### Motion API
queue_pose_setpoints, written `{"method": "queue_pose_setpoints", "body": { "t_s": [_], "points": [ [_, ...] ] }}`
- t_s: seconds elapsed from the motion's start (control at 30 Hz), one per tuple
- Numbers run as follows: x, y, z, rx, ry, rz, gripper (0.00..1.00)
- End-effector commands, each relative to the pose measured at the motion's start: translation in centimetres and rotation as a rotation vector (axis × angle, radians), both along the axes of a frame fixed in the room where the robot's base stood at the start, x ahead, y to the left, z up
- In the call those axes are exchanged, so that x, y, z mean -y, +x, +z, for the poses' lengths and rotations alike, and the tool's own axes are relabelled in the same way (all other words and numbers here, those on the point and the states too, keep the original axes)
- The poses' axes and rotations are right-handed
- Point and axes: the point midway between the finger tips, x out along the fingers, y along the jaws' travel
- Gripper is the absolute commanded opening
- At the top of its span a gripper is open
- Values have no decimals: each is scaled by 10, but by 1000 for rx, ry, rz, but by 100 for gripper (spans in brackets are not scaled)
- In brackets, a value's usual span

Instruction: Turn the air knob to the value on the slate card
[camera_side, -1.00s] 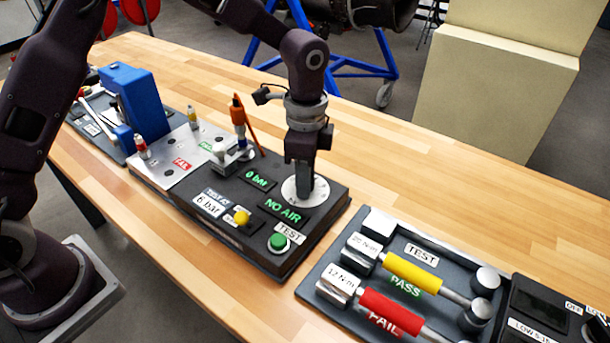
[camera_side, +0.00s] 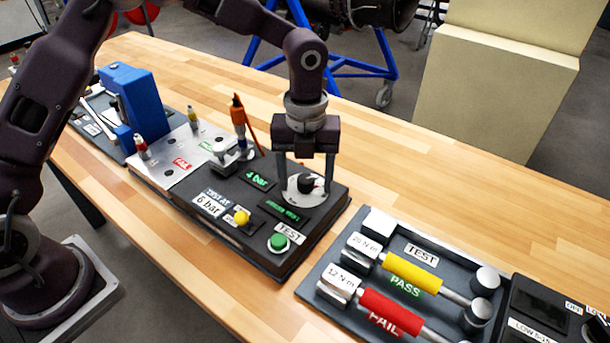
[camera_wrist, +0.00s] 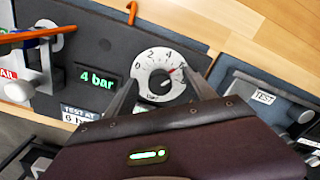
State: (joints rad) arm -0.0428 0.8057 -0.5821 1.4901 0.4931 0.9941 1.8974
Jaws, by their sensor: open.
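The air knob (camera_side: 306,184) is black and sits on a round white dial (camera_side: 291,197) on the dark test panel. My gripper (camera_side: 305,180) is open, pointing down, with one finger on each side of the knob; contact cannot be told. The green display (camera_side: 257,180) reads 4 bar, also in the wrist view (camera_wrist: 97,79). The card (camera_side: 212,202) reads TEST AT 6 bar; it is partly hidden in the wrist view (camera_wrist: 78,112).
A green TEST button (camera_side: 279,242) and a yellow knob (camera_side: 242,217) are at the panel's front. An orange-tipped tool (camera_side: 239,115) stands left of my gripper. A tray (camera_side: 318,283) with yellow and red tools lies to the right. The wooden table (camera_side: 420,190) behind is clear.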

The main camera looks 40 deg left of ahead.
Motion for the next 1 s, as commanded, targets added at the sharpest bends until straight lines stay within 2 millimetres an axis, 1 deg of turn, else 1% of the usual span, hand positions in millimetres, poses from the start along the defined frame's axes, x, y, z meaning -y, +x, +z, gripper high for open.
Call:
{"method": "queue_pose_setpoints", "body": {
  "t_s": [0.2, 0.27, 0.7, 0.8, 0.97, 1.0],
  "points": [
    [0, 0, 0, 0, 0, 1, 63],
    [0, 0, 4, 1, 0, 1, 63],
    [0, 0, 47, 1, -1, 2, 63],
    [0, 0, 50, 1, -1, 1, 63],
    [0, 0, 50, -1, -1, 1, 63],
    [0, 0, 50, -1, -1, 1, 61]
  ]
}}
